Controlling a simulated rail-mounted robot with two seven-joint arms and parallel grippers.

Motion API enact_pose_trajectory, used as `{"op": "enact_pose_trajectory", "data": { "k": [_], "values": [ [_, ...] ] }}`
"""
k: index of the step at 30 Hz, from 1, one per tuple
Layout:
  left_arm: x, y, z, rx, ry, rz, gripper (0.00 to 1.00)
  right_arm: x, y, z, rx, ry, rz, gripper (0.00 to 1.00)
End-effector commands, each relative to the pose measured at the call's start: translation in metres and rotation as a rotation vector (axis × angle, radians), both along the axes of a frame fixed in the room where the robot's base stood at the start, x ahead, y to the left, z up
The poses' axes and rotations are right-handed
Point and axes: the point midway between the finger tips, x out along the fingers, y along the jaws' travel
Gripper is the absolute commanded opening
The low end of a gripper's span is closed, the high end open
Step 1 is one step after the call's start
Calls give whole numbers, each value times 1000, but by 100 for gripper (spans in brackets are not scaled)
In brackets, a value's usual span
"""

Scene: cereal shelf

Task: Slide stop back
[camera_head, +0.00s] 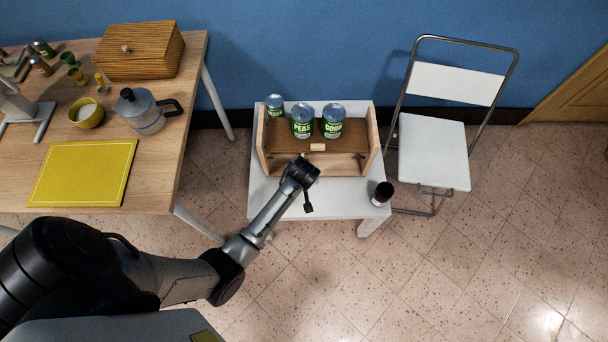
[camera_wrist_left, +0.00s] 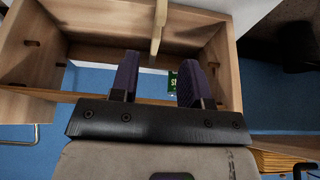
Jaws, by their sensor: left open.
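The wooden shelf unit (camera_head: 263,150) stands on a small white table, with a brown board on which green cans stand. A small pale wooden piece, likely the stop (camera_head: 317,147), sits at the board's front edge. In the left wrist view a pale wooden piece (camera_wrist_left: 158,28) hangs just beyond the fingertips, near the gap between them. My left gripper (camera_head: 305,163) is at the front of the shelf unit; the wrist view shows its two dark fingers (camera_wrist_left: 157,70) apart, with nothing gripped. My right gripper is out of view.
Cans of peas (camera_head: 302,122) and corn (camera_head: 333,122) stand on the shelf, with another can (camera_head: 274,105) behind left. A dark jar (camera_head: 382,194) stands at the white table's (camera_head: 340,208) front right. A chair (camera_head: 432,150) is right; a cluttered wooden table (camera_head: 165,190) is left.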

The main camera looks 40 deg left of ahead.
Motion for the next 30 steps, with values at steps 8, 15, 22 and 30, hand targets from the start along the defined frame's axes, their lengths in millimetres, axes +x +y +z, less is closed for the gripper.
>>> {"op": "enact_pose_trajectory", "data": {
  "k": [8,15,22,30],
  "values": [
    [9,9,-34,-6,-6,23,43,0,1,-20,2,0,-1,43],
    [22,20,-77,-5,-5,22,43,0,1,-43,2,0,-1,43],
    [32,29,-108,-5,-6,22,43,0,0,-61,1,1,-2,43],
    [38,34,-125,-6,-6,20,43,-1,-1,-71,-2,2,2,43]
  ]
}}
